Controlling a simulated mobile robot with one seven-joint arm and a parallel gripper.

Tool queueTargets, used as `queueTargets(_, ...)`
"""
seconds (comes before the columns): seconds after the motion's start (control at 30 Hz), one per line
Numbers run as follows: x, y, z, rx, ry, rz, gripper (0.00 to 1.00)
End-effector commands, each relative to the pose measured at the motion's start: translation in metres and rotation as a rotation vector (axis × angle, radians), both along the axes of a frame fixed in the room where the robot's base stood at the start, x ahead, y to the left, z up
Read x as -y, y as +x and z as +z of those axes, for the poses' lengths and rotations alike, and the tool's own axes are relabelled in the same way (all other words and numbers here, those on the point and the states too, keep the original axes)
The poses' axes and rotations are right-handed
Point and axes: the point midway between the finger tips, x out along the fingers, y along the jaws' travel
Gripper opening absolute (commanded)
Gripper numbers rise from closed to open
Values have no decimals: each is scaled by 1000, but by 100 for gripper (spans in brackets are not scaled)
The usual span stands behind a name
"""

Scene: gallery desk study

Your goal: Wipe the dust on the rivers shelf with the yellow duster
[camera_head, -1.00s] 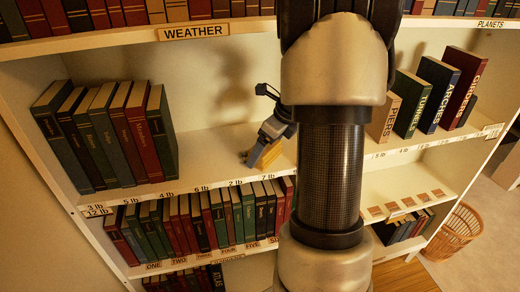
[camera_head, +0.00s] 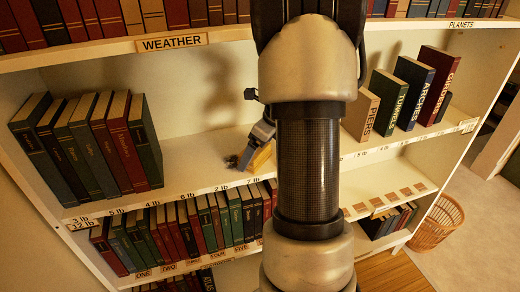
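The yellow duster (camera_head: 262,156) is at the middle shelf's surface, partly hidden by my gripper and arm. My gripper (camera_head: 248,156) points down at the shelf with a finger against the duster's left side; it appears shut on it, though the far finger is hidden. A small dark grey patch (camera_head: 231,160), which looks like dust, lies on the shelf just left of the gripper. The shelf (camera_head: 195,176) carries weight labels on its front edge. I can read no "rivers" label; my arm hides part of the shelf fronts.
Dark books (camera_head: 95,145) stand at the shelf's left end. PIERS (camera_head: 361,115), TUNNELS, ARCHES and another book stand on the right. A row of books (camera_head: 190,228) fills the shelf below. A wicker basket (camera_head: 436,224) stands on the floor. The shelf left of the gripper is mostly clear.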

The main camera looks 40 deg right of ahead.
Motion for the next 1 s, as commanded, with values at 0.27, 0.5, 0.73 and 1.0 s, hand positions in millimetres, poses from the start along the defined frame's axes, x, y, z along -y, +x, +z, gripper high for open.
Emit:
queueTargets(0.27, -19, 6, 3, 2, 1, 0, 68)
queueTargets(0.5, -30, 10, 2, 2, 0, 1, 68)
queueTargets(0.73, -50, 15, 1, 2, 0, 2, 68)
queueTargets(1.0, -59, 18, -1, 2, 1, 0, 68)
